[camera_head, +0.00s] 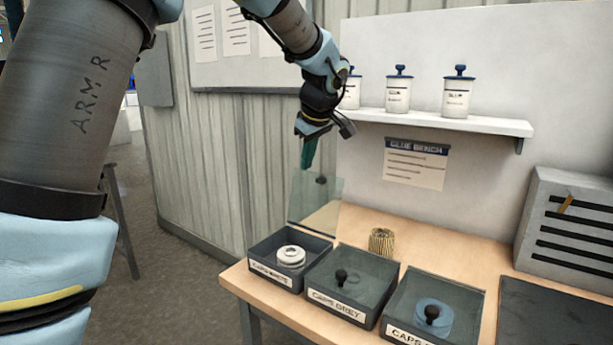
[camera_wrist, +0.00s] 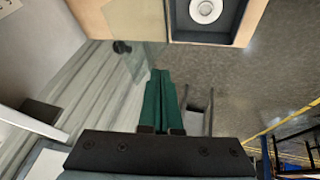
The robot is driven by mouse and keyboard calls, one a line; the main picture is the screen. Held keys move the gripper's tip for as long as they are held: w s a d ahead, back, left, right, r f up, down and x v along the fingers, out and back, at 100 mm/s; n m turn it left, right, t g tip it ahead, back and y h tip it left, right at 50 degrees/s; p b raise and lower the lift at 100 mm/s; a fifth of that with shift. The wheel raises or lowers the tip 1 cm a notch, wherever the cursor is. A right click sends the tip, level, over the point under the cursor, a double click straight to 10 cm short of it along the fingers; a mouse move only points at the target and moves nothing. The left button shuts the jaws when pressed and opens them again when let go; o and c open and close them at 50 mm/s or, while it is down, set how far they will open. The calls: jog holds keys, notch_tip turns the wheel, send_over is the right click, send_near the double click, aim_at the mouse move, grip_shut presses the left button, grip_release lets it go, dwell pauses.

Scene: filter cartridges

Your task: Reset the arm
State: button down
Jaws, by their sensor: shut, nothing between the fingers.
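My gripper (camera_head: 309,152) hangs in the air above the left end of the bench, below and left of the wall shelf. Its green fingers are shut with nothing between them. The shut fingers also show in the wrist view (camera_wrist: 160,75), with floor and panelled wall beyond them. A clear lid with a dark knob (camera_head: 318,205) stands raised behind the left bin (camera_head: 258,268), below my gripper. That open bin holds white ring-shaped caps (camera_head: 291,256), which also show in the wrist view (camera_wrist: 206,10).
A bin labelled caps grey (camera_head: 338,311) and another caps bin (camera_head: 398,334) have knobbed lids on. A pleated filter cartridge (camera_head: 381,241) stands behind them. The shelf (camera_head: 440,121) holds several white jars. A slotted grey box (camera_head: 575,220) and dark mat (camera_head: 545,310) are at right.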

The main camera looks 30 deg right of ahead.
jog(key=b+v, duration=0.1)
jog(key=v, duration=0.4)
jog(key=w+a+f+m+g, duration=0.1)
jog(key=a+f, duration=0.4)
jog(key=a, duration=0.5)
jog(key=w+a+f+m+g, duration=0.1)
jog(key=a+f+m, duration=0.1)
jog(key=a+f, duration=0.5)
jog(key=s+a+f, duration=0.3)
jog(key=s+a, duration=0.1)
jog(key=a, duration=0.3)
jog(key=s+a+f+m+g, duration=0.1)
jog(key=s+a+f, duration=0.2)
jog(key=a, duration=0.4)
jog(key=s+a+f+m+g, duration=0.1)
jog(key=s+a+f, duration=0.1)
jog(key=s+a, duration=0.3)
jog(key=shift+a+f+y, duration=0.3)
jog(key=shift+a+f, duration=0.1)
jog(key=shift+a, duration=0.85)
